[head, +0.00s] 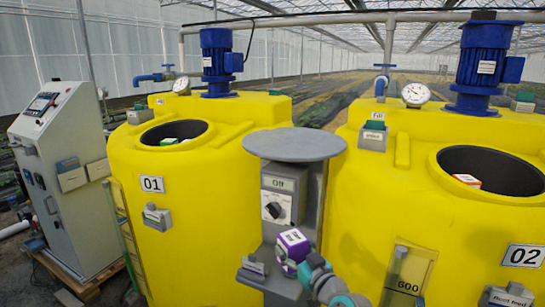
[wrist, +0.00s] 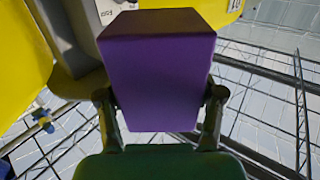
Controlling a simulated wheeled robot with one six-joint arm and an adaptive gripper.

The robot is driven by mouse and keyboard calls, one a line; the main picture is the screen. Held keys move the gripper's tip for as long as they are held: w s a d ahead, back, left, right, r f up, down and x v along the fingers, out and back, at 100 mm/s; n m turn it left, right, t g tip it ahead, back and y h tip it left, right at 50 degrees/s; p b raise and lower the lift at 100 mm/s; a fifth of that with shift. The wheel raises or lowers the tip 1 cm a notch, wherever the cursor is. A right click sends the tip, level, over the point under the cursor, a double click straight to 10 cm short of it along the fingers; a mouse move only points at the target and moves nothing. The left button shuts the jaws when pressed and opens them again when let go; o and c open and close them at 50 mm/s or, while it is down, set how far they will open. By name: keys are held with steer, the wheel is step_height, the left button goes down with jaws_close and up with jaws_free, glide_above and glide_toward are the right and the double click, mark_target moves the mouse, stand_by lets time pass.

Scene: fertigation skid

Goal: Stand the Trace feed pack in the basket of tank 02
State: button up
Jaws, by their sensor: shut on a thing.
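A purple and white pack (head: 292,243) is in my gripper (head: 303,267), in front of the grey post between the two tanks. Its label is too small to read surely. In the wrist view the pack's purple side (wrist: 158,80) fills the middle, between the two fingers (wrist: 160,95), which are shut on it. Tank 02 (head: 375,215) is the yellow tank at the right, with a round dark opening (head: 500,188) on top. An orange and white pack (head: 467,181) shows inside that opening; the basket itself is not clearly seen.
A grey post with a round top plate (head: 294,144) and a switch box reading Off (head: 283,200) stands beside my gripper. Tank 01 (head: 195,225) is at the left, with a green and white pack (head: 169,141) in its opening. Blue motors (head: 487,65) rise behind both openings.

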steer(key=s+a+r+n+g+y, duration=0.3)
steer(key=s+a+r, duration=0.5)
steer(key=a+r, duration=0.4)
steer(key=s+a+r+n+g+y, duration=0.4)
steer(key=s+a+r, duration=0.4)
steer(key=a+r, duration=0.4)
steer(key=shift+s+a+g+y, duration=0.3)
steer(key=shift+s+a+g, duration=0.15)
steer(key=shift+g, duration=0.25)
steer(key=shift+w+r, duration=0.1)
